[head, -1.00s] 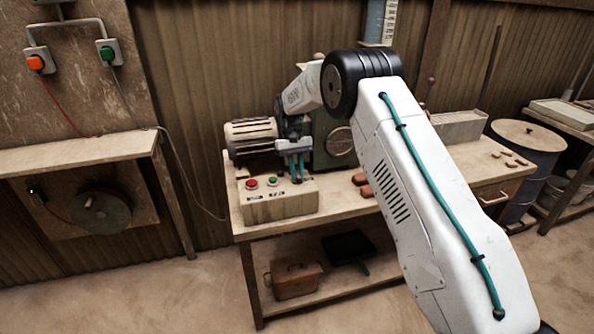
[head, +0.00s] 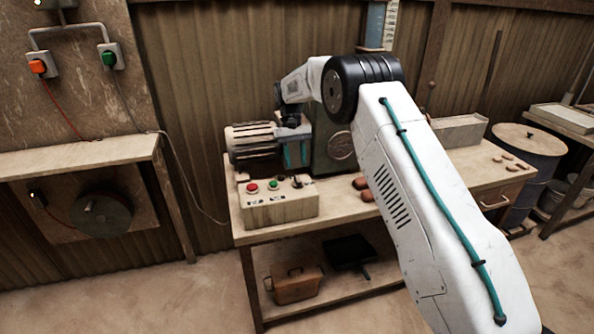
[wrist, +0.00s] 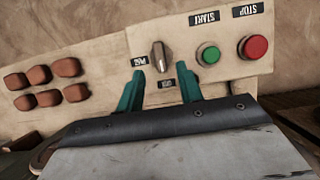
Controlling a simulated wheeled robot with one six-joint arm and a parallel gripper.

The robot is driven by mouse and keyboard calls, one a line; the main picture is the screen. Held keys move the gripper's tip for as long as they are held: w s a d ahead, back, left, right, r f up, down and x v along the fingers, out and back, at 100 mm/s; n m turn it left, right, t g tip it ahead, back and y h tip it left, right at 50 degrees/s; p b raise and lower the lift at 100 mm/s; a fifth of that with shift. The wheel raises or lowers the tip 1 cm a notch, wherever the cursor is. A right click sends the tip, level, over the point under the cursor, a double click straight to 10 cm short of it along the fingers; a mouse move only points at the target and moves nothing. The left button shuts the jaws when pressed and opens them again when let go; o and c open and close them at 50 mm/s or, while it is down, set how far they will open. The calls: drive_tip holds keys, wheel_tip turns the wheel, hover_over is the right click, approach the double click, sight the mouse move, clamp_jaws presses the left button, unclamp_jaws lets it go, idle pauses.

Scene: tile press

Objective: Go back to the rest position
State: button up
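My gripper (head: 296,162) is above the right end of the control box (head: 280,208), in front of the motor. In the wrist view its two teal fingers (wrist: 161,80) stand apart with nothing between them, so it is open and empty. The selector knob (wrist: 159,57) shows just beyond the fingertips, apart from them. The green button (wrist: 208,55) and red button (wrist: 254,47) sit to its right in that view. In the head view, my white arm reaches in from the lower right and hides part of the bench.
A ribbed motor (head: 253,142) and the green press body (head: 333,150) stand close behind my gripper. Several reddish clay pieces (wrist: 38,75) lie beside the control box. A pale tray (head: 460,131) is at the bench's back right. Open floor lies left of the bench (head: 244,237).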

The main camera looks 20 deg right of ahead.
drive_tip(key=v, duration=0.2)
drive_tip(key=shift+w+r, duration=0.15)
drive_tip(key=shift+r, duration=0.1)
drive_tip(key=x, duration=0.3)
drive_tip(key=shift+s+f, duration=0.1)
drive_tip(key=shift+s, duration=0.25)
drive_tip(key=shift+s+d, duration=0.15)
drive_tip(key=shift+s, duration=0.75)
drive_tip(key=s+d+r+t, duration=0.1)
drive_tip(key=s+r, duration=0.7)
drive_tip(key=s, duration=0.6)
drive_tip(key=s+d+r+t, duration=0.1)
drive_tip(key=s+r, duration=0.8)
drive_tip(key=s, duration=0.4)
drive_tip(key=s+d+r+t, duration=0.1)
drive_tip(key=s+r+t, duration=0.1)
drive_tip(key=s, duration=2)
drive_tip(key=shift+s+d+r+t, duration=0.15)
drive_tip(key=shift+s+d+t, duration=0.1)
drive_tip(key=shift+t, duration=0.65)
